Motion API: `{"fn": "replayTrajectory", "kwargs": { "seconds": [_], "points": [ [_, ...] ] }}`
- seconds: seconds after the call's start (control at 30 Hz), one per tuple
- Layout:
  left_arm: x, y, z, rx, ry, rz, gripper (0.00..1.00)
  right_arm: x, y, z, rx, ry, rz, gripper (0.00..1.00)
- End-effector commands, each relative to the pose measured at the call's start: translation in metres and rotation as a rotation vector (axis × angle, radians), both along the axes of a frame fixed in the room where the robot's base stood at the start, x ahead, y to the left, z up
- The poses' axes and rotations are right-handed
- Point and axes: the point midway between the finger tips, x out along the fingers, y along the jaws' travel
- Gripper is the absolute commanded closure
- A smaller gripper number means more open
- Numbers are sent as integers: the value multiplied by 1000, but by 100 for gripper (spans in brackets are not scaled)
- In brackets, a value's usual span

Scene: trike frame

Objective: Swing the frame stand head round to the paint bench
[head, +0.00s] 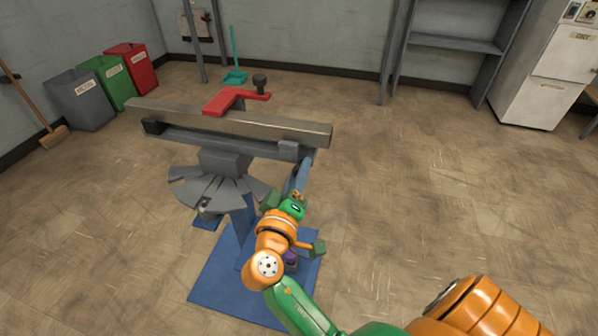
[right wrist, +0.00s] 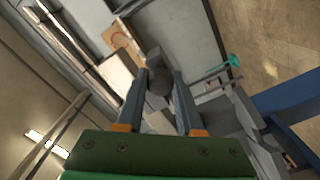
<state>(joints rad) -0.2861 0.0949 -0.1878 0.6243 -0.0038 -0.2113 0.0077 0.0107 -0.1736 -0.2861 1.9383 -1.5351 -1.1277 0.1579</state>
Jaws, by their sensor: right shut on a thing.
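The frame stand has a blue base plate (head: 215,280) and a grey head (head: 222,160) above a fan-shaped grey plate (head: 205,190). The head carries a long metal beam (head: 270,128) with a red clamp (head: 228,100) on top. A blue-grey handle bar (head: 303,172) comes down from the beam's right end. My right gripper (head: 297,190) is at the lower end of this handle. In the right wrist view its fingers (right wrist: 161,80) are closed around a dark round knob (right wrist: 158,82). My left gripper is out of view. I cannot make out a paint bench.
Grey, green (head: 108,82) and red bins stand by the left wall, with a broom (head: 52,135) beside them. A teal dustpan (head: 235,76) is by the back wall. A shelf rack (head: 455,42) and white cabinet (head: 545,75) stand at back right. Floor right of the stand is clear.

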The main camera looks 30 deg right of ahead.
Motion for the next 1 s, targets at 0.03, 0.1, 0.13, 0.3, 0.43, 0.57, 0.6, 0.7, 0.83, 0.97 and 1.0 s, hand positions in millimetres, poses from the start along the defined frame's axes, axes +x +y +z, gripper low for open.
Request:
{"fn": "replayTrajectory", "kwargs": {
  "seconds": [0.03, 0.1, 0.13, 0.3, 0.43, 0.57, 0.6, 0.7, 0.83, 0.97, 1.0],
  "points": [
    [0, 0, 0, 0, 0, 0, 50, 0, 0, 0, 0, 2, 0, 100],
    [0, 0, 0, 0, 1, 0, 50, 0, 0, -1, 0, 2, 0, 100],
    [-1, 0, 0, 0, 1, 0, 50, 0, 0, -1, 0, 2, 0, 100],
    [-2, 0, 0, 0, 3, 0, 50, 0, 0, -1, 0, 2, 0, 100],
    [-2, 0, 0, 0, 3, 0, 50, 0, 0, -1, 0, 2, 0, 100],
    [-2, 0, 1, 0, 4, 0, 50, 0, -1, 0, 0, 2, 3, 100],
    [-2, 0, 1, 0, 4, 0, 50, 1, -1, 0, 0, 1, 7, 100],
    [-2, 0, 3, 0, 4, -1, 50, 2, -5, 1, -2, 3, 21, 100],
    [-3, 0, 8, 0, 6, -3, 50, 5, -12, 2, -2, 2, 58, 100],
    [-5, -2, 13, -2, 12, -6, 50, 10, -22, 2, -3, 3, 110, 100],
    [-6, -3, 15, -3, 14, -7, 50, 12, -26, 3, -4, 2, 128, 100]
  ]
}}
